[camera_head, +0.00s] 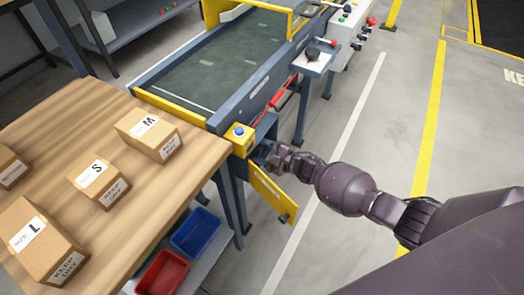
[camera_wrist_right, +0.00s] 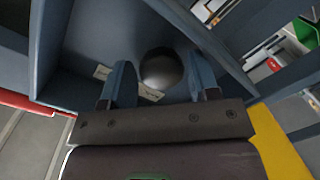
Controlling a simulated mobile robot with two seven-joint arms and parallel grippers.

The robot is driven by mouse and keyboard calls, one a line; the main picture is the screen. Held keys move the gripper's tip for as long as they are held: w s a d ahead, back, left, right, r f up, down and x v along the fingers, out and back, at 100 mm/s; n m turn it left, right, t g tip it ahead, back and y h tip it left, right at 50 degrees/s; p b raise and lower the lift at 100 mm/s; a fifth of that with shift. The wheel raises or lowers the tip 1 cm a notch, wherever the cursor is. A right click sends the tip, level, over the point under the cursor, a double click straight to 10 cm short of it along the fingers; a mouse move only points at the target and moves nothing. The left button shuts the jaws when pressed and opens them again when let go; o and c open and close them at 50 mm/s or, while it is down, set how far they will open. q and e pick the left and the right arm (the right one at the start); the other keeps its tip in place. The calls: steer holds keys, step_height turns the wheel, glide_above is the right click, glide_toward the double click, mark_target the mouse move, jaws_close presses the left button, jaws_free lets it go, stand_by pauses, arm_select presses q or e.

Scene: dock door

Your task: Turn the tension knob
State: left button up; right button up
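My right gripper (camera_head: 268,153) is at the near end of the conveyor, just below the yellow box with the blue button. In the right wrist view a dark round knob (camera_wrist_right: 162,68) sits between the two blue fingers of this gripper (camera_wrist_right: 159,77). The fingers are apart, with a visible gap on each side of the knob, so the gripper looks open around it. A pale label strip (camera_wrist_right: 149,94) shows behind the knob on the blue-grey frame. In the head view the gripper hides this knob. My left gripper is in neither view.
The conveyor (camera_head: 222,62) has yellow guards and a red rod (camera_head: 281,98) along its side. A yellow box with a blue button (camera_head: 239,138) stands close above the gripper. A wooden table (camera_head: 65,125) with cartons is at left. Floor to the right is clear.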

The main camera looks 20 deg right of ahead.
steer(key=shift+s, duration=0.1)
steer(key=shift+s+d, duration=0.2)
steer(key=shift+d, duration=0.05)
steer(key=p+v, duration=0.2)
steer(key=v, duration=0.8)
steer(key=shift+s, duration=0.1)
